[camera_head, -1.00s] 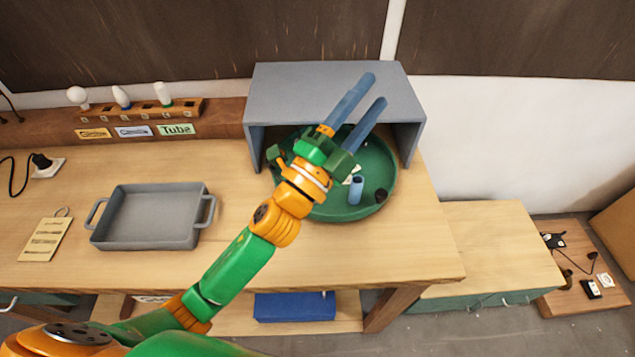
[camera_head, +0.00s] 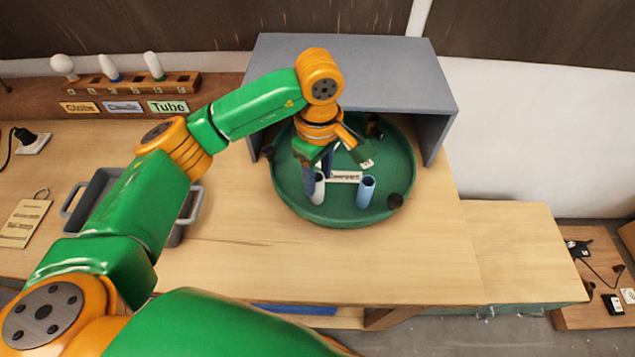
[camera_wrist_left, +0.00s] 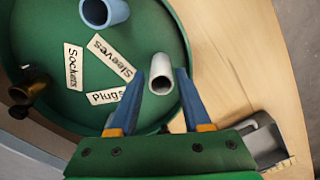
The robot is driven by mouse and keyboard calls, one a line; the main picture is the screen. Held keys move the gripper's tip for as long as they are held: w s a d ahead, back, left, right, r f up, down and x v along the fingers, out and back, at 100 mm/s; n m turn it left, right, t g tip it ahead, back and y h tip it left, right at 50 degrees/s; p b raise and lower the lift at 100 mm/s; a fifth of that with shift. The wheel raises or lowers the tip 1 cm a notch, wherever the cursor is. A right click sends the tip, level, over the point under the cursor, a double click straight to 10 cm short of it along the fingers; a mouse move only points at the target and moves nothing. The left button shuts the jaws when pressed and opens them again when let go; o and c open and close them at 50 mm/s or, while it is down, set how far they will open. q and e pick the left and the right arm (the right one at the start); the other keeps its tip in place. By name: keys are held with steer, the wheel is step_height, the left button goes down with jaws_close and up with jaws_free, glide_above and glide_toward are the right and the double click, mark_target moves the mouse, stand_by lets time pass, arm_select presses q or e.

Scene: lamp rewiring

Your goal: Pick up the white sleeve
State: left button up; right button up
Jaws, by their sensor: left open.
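The white sleeve (camera_head: 319,189) is a short pale tube standing upright in the round green tray (camera_head: 340,216), near its front left. It also shows in the left wrist view (camera_wrist_left: 161,74) with its open end facing the camera. My left gripper (camera_head: 318,172) points down into the tray at the sleeve. In the left wrist view its two blue fingers (camera_wrist_left: 159,84) are open, one on each side of the sleeve. I cannot tell whether they touch it. In the head view the fingers hide part of the sleeve. My right gripper is not in view.
A blue sleeve (camera_head: 366,190) stands right of the white one. A dark round part (camera_head: 395,201) lies by the tray's right rim. A grey shelf (camera_head: 350,75) covers the tray's back. A grey bin (camera_head: 88,195) stands left, partly behind my arm.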

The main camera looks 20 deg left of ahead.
mark_target(318, 198)
arm_select(q)
steer(key=f, duration=0.1)
steer(key=f+p, duration=0.1)
steer(key=f, duration=0.1)
steer(key=f+p, duration=0.1)
steer(key=shift+a+f, duration=0.2)
steer(key=shift+a, duration=0.05)
steer(key=shift+f, duration=0.15)
jaws_close()
